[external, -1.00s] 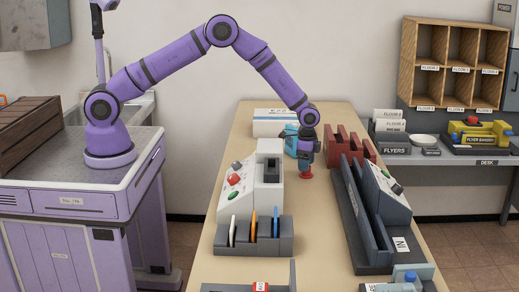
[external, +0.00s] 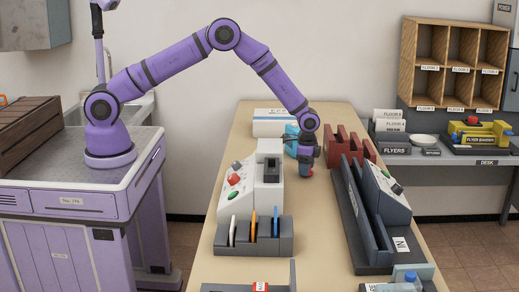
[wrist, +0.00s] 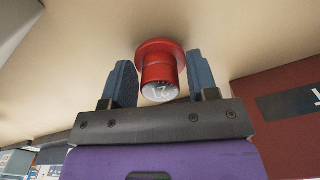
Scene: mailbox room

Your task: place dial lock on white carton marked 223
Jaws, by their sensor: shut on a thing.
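A turquoise object (external: 291,142) stands just left of my gripper. A dark red divided holder (external: 360,154) is to the right. A grey-white machine with buttons (external: 240,190) stands nearer at left, and a long dark rail (external: 350,215) at right. Bare tabletop (external: 315,225) lies between them.

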